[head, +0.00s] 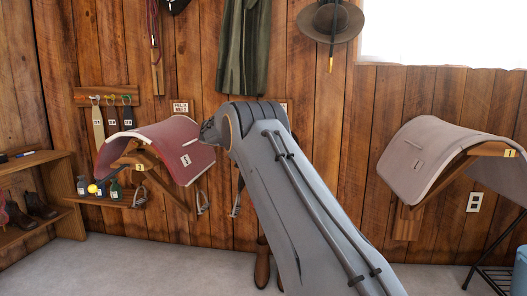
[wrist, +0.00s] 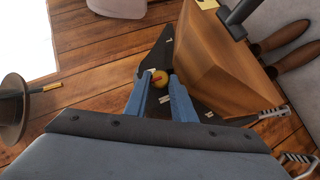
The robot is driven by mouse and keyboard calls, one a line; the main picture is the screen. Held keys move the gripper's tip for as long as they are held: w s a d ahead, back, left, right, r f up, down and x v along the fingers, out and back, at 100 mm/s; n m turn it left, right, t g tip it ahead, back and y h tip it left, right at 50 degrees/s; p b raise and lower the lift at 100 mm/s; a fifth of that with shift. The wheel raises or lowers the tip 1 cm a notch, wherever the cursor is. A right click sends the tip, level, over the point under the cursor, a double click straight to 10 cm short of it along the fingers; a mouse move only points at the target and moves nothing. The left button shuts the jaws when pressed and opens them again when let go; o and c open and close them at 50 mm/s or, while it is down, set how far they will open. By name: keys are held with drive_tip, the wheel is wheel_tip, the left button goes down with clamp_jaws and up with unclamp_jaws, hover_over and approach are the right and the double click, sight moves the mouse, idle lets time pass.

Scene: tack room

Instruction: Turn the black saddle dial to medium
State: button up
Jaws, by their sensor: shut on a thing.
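In the wrist view, a black panel (wrist: 163,53) with small white marks, too small to read surely, lies beyond my gripper. A small round yellow knob (wrist: 159,76) with a red patch sits on it. My gripper (wrist: 158,83) has its two blue fingers on either side of the knob, shut on it. The knob's pointer direction cannot be made out. In the head view, my grey arm covers the middle of the wall and hides the gripper, the knob and the black panel.
A wooden bracket (wrist: 215,60) stands close to the right of my fingers, with stirrups (wrist: 272,113) nearby. In the head view, a red saddle (head: 165,145) hangs left of my arm and a pale saddle (head: 425,150) right. A wooden shelf (head: 35,163) stands far left.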

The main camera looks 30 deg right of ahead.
idle(0.3)
drive_tip(key=o, duration=1)
drive_tip(key=shift+a, duration=0.1)
drive_tip(key=v, duration=0.7)
drive_tip(key=shift+s+a+r, duration=0.1)
drive_tip(key=shift+a+r, duration=0.05)
drive_tip(key=shift+a, duration=0.15)
